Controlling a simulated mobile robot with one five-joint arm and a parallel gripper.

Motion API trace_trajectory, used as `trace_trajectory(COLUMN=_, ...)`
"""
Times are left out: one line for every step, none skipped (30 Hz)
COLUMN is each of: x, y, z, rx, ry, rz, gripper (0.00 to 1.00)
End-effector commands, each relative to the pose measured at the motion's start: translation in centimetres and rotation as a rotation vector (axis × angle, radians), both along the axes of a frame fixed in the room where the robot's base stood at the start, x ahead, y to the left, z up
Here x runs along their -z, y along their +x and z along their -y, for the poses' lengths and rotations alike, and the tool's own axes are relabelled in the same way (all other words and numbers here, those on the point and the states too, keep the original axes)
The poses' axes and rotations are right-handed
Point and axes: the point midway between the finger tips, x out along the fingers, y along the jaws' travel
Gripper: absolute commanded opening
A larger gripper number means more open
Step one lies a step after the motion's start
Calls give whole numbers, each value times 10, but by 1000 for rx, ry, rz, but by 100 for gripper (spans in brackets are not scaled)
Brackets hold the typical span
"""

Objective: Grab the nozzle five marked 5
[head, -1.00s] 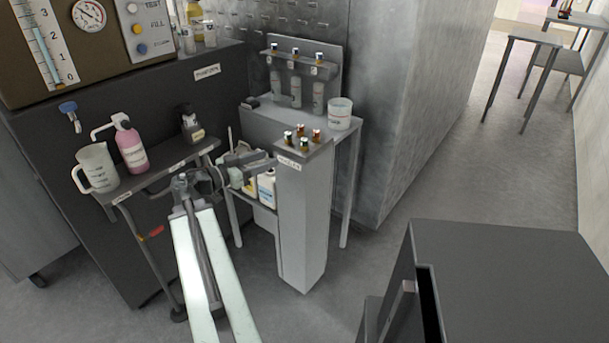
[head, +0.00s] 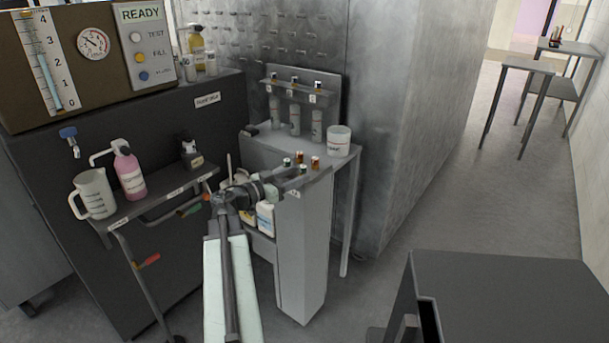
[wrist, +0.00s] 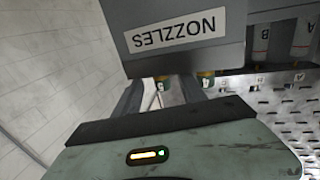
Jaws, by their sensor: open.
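Several small nozzles with orange and dark caps, such as the orange one (head: 315,162), stand on top of a narrow grey pedestal (head: 301,255). Their numbers are too small to read in the head view, so I cannot tell which is nozzle five. My gripper (head: 295,182) is open at the pedestal's top front edge and partly covers its label. In the wrist view, the label NOZZLES (wrist: 175,36) is upside down, and my open fingers (wrist: 165,90) reach towards the top.
A bench (head: 262,150) behind the pedestal carries a white tub (head: 338,141) and a rack of bottles (head: 295,121). A shelf at left holds a jug (head: 94,194) and a pink bottle (head: 130,173).

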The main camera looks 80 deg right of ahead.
Motion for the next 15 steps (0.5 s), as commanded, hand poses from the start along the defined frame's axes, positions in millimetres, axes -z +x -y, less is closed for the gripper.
trace_trajectory(x=2, y=-7, z=9, rx=4, ry=0, rz=0, gripper=48)
trace_trajectory(x=2, y=-11, z=13, rx=3, ry=0, rz=0, gripper=48)
trace_trajectory(x=1, y=-16, z=18, rx=4, ry=0, rz=0, gripper=48)
trace_trajectory(x=1, y=-19, z=21, rx=4, ry=0, rz=0, gripper=48)
trace_trajectory(x=1, y=-21, z=23, rx=3, ry=0, rz=0, gripper=48)
trace_trajectory(x=1, y=-23, z=25, rx=2, ry=0, rz=0, gripper=48)
trace_trajectory(x=1, y=-23, z=25, rx=1, ry=0, rz=0, gripper=48)
trace_trajectory(x=1, y=-23, z=25, rx=1, ry=0, rz=0, gripper=48)
trace_trajectory(x=1, y=-23, z=24, rx=1, ry=0, rz=0, gripper=48)
trace_trajectory(x=1, y=-23, z=24, rx=1, ry=0, rz=0, gripper=48)
trace_trajectory(x=1, y=-23, z=24, rx=1, ry=0, rz=0, gripper=48)
trace_trajectory(x=1, y=-23, z=24, rx=1, ry=0, rz=0, gripper=43)
trace_trajectory(x=1, y=-23, z=24, rx=1, ry=0, rz=0, gripper=34)
trace_trajectory(x=1, y=-23, z=24, rx=1, ry=0, rz=0, gripper=26)
trace_trajectory(x=1, y=-23, z=24, rx=1, ry=0, rz=0, gripper=15)
